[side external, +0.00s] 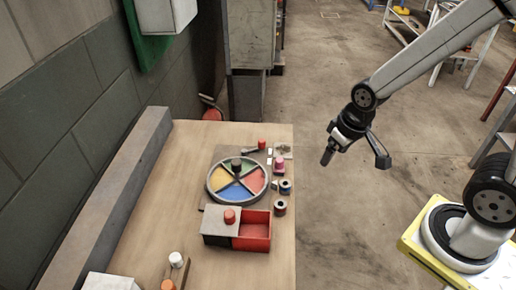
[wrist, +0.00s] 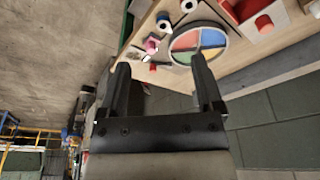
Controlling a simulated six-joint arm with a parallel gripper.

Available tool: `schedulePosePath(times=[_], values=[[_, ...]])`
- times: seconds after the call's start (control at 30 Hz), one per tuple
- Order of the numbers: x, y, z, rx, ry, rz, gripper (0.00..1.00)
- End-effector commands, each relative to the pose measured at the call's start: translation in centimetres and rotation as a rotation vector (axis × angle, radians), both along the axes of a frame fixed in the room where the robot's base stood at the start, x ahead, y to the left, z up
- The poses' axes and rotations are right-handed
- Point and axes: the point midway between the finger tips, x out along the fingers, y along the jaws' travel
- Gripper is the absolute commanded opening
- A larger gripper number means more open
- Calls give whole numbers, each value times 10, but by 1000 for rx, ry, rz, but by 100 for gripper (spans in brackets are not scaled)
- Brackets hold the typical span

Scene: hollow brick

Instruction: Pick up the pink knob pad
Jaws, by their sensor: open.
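The pink knob pad (side external: 279,162) is small and stands near the right edge of the table, just right of the round tray. It also shows in the wrist view (wrist: 151,45), near the table edge and beyond my fingertips. My gripper (side external: 328,157) hangs in the air to the right of the table, apart from the pad. In the wrist view its two fingers (wrist: 162,65) are spread wide with nothing between them. The pad's underside is hidden.
A round tray (side external: 210,188) with coloured sections lies left of the pad. Two spools (side external: 280,207) stand below the pad. A red knob (side external: 262,144) stands above. A red box (side external: 268,231) with a grey sliding lid (side external: 213,221) is nearer the front. A grey beam (side external: 100,205) runs along the left side.

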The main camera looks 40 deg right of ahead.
Motion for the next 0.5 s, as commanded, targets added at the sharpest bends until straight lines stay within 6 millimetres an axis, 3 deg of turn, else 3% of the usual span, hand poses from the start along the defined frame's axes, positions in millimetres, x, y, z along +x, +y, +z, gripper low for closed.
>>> schedulePosePath(times=[0.17,0.5], values=[[24,-3,-4,16,20,-79,84],[94,-13,-27,58,77,-332,84]])
